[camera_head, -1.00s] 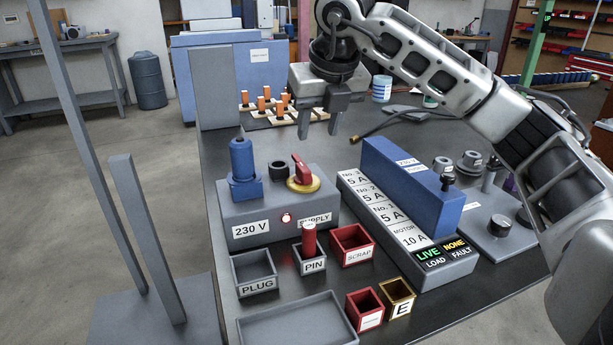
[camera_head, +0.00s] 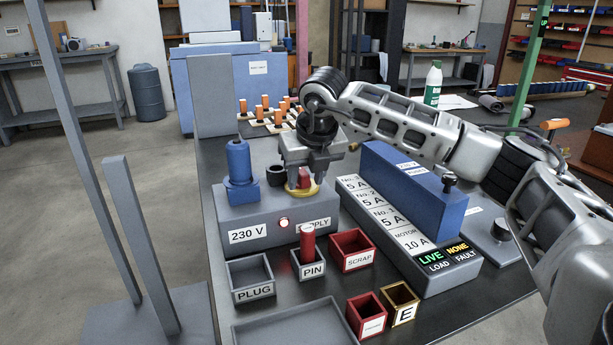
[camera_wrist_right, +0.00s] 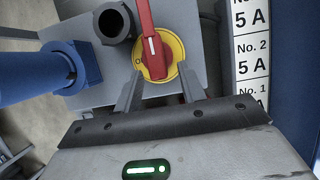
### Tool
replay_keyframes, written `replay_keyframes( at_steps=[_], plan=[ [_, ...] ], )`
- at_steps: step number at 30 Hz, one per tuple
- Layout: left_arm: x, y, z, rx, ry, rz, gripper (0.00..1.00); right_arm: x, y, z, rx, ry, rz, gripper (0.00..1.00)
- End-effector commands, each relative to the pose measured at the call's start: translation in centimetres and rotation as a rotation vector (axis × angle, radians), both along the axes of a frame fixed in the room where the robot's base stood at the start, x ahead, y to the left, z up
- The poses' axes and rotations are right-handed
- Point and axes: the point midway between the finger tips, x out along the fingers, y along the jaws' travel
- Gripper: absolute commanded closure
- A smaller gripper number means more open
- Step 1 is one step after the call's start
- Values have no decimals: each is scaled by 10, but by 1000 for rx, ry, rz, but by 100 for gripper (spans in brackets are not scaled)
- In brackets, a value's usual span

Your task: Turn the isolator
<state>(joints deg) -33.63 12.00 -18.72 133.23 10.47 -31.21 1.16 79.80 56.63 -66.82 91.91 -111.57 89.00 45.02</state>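The isolator's red handle (camera_head: 304,177) sits on a round yellow plate (camera_head: 301,193) on top of the grey 230 V supply box (camera_head: 262,234). In the right wrist view the red handle (camera_wrist_right: 148,32) runs from the top edge down onto the yellow plate (camera_wrist_right: 176,55), with an O mark to its left. My right gripper (camera_head: 303,181) is above the isolator, pointing down. Its fingers (camera_wrist_right: 159,72) are apart, one on each side of the handle's lower end, with gaps visible. My left gripper is not in view.
A blue plug (camera_head: 240,170) and a black socket ring (camera_head: 276,175) stand left of the isolator. A red pin (camera_head: 308,242) stands in the PIN tray. The fuse panel (camera_head: 405,232) with a blue cover (camera_head: 412,188) is to the right; its display reads LIVE and NONE.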

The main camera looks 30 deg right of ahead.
Motion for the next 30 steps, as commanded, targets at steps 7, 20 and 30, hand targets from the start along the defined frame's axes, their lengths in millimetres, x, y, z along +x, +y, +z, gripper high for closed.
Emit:
replay_keyframes(
  at_steps=[7, 20, 30],
  plan=[
    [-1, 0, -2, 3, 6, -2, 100, 0, 0, 0, 0, 1, 0, 100],
    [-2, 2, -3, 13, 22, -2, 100, -1, -2, 1, 2, 3, 72, 100],
    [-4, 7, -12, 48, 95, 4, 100, -2, -10, 2, 3, 3, 333, 100]
  ],
)
